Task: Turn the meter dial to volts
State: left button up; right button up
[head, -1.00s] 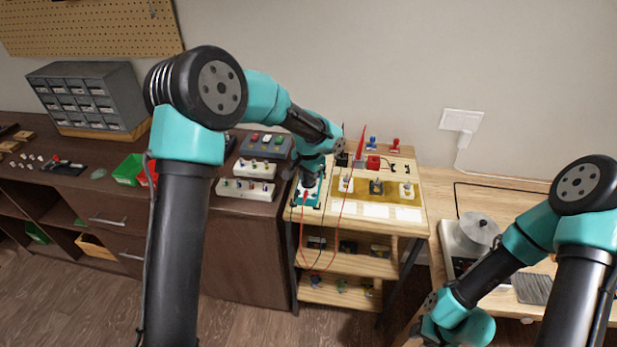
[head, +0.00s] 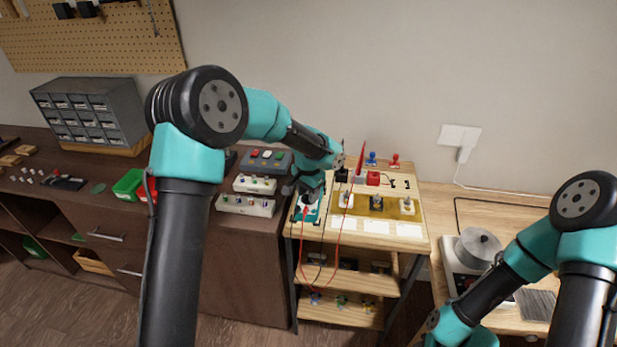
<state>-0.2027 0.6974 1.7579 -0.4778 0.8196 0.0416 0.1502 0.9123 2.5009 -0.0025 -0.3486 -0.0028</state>
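The meter (head: 306,214) is a small teal box with a pale face and a red mark, at the left front of the wooden bench top in the head view. Red and dark leads run from it. My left gripper (head: 303,192) is right at the meter's far edge, pointing down. It hides part of the meter, and I cannot make out the dial's setting. The fingers are dark and small, so I cannot tell whether they are open or touching the dial. My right arm is at the lower right; its gripper is not clearly seen.
Blocks with small parts (head: 246,205) lie on the dark cabinet to the left. A red lead hangs in front of the bench.

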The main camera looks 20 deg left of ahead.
pick_arm(q)
notch_tip(320, 180, up, 17)
jog(key=shift+r, duration=0.15)
dwell(0.4)
